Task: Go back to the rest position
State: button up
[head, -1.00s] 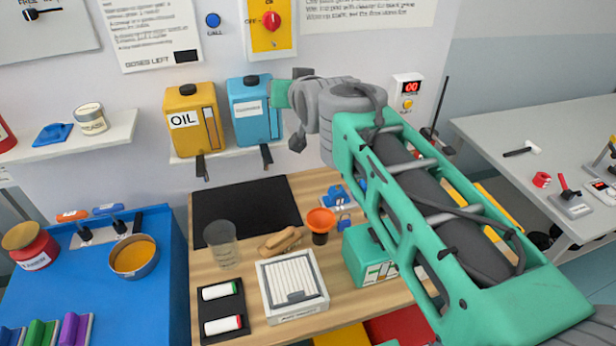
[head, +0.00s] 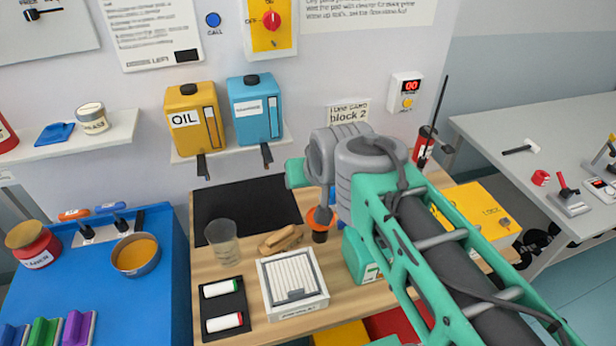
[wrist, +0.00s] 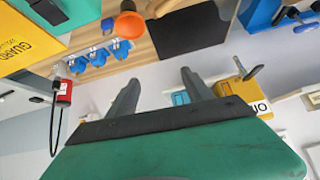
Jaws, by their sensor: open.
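My gripper (wrist: 158,80) is open and empty in the wrist view, its two grey fingers apart with nothing between them. In the head view my arm reaches in from the lower right. The cup also shows in the wrist view (wrist: 128,24), beyond the fingers. My fingers are largely hidden behind my wrist in the head view.
The oil jug (head: 192,118) and blue jug (head: 255,110) stand on a wall shelf left of my wrist. A yellow guard box (head: 475,212) is right of my arm. A glass (head: 222,243) and white tray (head: 318,275) stand on the table. The black mat (head: 240,203) looks clear.

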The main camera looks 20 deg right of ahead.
jog(key=s+f+g, duration=0.3)
jog(key=s+f, duration=0.4)
jog(key=s, duration=0.3)
jog(key=shift+n+g, duration=0.3)
jog(key=shift+f, duration=0.1)
